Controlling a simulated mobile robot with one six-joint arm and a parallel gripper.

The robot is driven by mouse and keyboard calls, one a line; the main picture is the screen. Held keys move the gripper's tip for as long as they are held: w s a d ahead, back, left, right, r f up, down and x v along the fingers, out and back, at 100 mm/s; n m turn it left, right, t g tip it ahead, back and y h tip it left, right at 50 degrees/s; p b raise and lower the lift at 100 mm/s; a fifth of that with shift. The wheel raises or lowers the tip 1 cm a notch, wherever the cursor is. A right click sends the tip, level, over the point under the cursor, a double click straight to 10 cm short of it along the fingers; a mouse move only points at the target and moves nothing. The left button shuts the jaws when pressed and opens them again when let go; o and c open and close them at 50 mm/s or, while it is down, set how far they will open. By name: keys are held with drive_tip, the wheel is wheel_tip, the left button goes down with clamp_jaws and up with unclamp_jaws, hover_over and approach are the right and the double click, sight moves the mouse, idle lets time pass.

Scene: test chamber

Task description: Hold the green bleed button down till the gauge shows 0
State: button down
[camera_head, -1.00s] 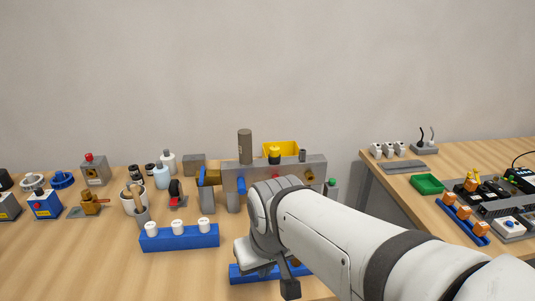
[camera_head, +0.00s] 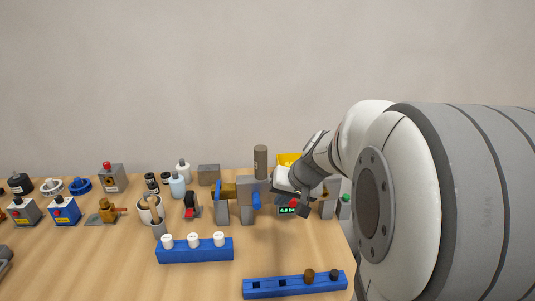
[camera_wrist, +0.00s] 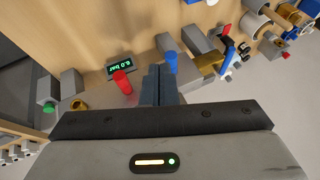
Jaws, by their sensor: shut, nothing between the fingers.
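The green bleed button (camera_head: 346,198) is on the right end of the grey apparatus. In the wrist view the green button (camera_wrist: 48,106) sits on a grey block at the left, apart from my fingers. The gauge (camera_head: 287,210) is a small dark display with green digits. It shows upside down in the wrist view (camera_wrist: 120,66) and appears to read 6.0 bar. My gripper (camera_wrist: 158,70) is shut and empty. In the head view my gripper (camera_head: 303,209) is in front of the apparatus, left of the green button, and partly hides the apparatus.
A red knob (camera_wrist: 121,82) is close left of my fingers and a blue handle (camera_wrist: 172,62) close right. A yellow bin (camera_head: 287,159) stands behind. Blue racks (camera_head: 195,255) (camera_head: 262,292) lie in front, with bare table between. Bottles and fixtures crowd the left.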

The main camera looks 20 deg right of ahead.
drive_tip(key=w+d+f+m+t+h+p, duration=0.1)
drive_tip(key=w+d+m+p, duration=0.1)
drive_tip(key=d, duration=1.2)
drive_tip(key=w+d+f+m+t+h+p, duration=0.1)
drive_tip(key=w+d+m, duration=0.3)
drive_tip(key=d, duration=1)
drive_tip(key=w+t+h+p, duration=0.1)
drive_tip(key=w, duration=0.2)
drive_tip(key=shift+m+h, duration=0.3)
drive_tip(key=shift+m, duration=0.1)
drive_tip(key=shift+w+f, duration=0.1)
drive_tip(key=shift+f, duration=0.05)
wheel_tip(320, 180, down, 8)
drive_tip(key=b, duration=0.6)
drive_tip(key=shift+f+b, duration=0.3)
drive_tip(key=shift+b, duration=0.3)
drive_tip(key=shift+f+b, duration=1)
drive_tip(key=shift+b, duration=0.65)
idle(1.1)
